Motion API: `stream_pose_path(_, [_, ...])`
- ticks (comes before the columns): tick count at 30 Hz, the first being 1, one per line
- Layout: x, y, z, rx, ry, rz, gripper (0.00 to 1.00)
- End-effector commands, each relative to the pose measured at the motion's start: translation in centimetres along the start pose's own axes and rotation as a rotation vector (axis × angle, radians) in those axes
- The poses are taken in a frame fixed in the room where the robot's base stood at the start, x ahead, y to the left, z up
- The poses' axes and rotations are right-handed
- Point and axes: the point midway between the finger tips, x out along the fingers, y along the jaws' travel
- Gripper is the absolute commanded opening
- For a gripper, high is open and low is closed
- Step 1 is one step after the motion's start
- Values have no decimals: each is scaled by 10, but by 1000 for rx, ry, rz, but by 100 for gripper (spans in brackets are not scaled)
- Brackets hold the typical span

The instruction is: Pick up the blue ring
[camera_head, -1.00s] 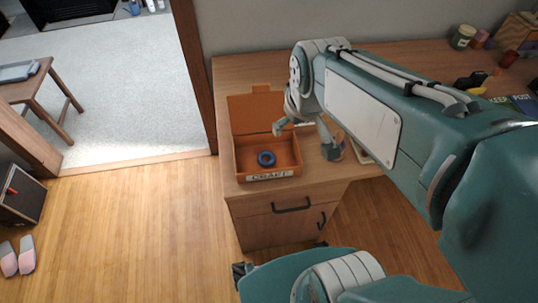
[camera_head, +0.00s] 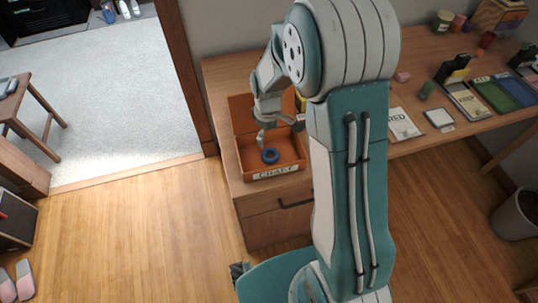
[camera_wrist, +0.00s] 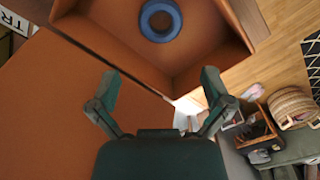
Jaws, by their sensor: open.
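The blue ring (camera_head: 270,155) lies flat in the orange box (camera_head: 292,166) labelled CRAFT, whose lid stands open at the back. The box sits at the left end of the wooden desk. My gripper (camera_head: 278,122) is above the box, just over the ring in the head view. In the wrist view my gripper (camera_wrist: 158,90) is open and empty, its two fingers spread apart. The ring (camera_wrist: 160,20) shows there at the top, beyond the fingertips and inside the box (camera_wrist: 200,50). The gripper does not touch the ring.
The wooden desk (camera_head: 425,52) runs to the right, with small blocks, a RED card (camera_head: 403,124) and colored trays (camera_head: 494,94) on it. A jar (camera_head: 443,20) stands at the back. The box walls surround the ring. My arm hides part of the desk.

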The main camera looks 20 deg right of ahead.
Motion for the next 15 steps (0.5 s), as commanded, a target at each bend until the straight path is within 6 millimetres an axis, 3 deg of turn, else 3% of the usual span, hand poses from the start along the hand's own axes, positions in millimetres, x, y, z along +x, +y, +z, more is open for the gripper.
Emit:
stream_pose_path(3, [22, -1, 1, 2, -3, -3, 100])
stream_pose_path(11, [46, 0, 2, 3, 0, -3, 100])
stream_pose_path(15, [68, -3, 2, 3, -3, -4, 100])
